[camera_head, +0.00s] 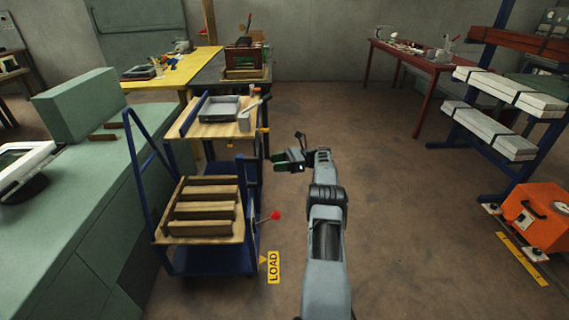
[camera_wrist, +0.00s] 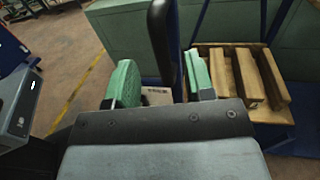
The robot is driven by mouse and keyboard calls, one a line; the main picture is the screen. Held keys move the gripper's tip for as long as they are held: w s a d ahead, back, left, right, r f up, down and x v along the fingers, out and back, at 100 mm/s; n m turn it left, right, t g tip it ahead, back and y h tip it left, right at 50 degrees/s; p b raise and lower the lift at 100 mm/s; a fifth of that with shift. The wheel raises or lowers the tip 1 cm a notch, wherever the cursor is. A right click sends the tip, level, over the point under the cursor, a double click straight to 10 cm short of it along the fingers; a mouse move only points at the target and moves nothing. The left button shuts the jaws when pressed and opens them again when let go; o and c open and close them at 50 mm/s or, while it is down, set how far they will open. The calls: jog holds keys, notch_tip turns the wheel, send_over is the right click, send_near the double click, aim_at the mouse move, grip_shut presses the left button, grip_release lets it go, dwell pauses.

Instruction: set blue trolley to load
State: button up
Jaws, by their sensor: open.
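The blue trolley (camera_head: 210,262) stands left of centre in the head view, with a slatted wooden top (camera_head: 205,207). A lever with a red knob (camera_head: 276,216) sticks out from its right side. Below the knob is a yellow LOAD label (camera_head: 272,267) with a small pointer. My gripper (camera_head: 289,160) is open and empty, above and beyond the knob, to the right of the trolley. In the wrist view its green fingers (camera_wrist: 160,86) are apart, with the slatted top (camera_wrist: 245,75) to their right. The red knob does not show there.
Another blue-framed trolley (camera_head: 222,130) with a grey tray stands just behind. A green cabinet (camera_head: 75,200) lines the left. A dark upright bar (camera_wrist: 158,38) shows beyond my fingers. A rack (camera_head: 500,130) and an orange unit (camera_head: 538,215) stand right. The floor between is clear.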

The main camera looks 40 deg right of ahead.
jog(key=shift+b+v, duration=0.45)
jog(key=shift+v, duration=1.2)
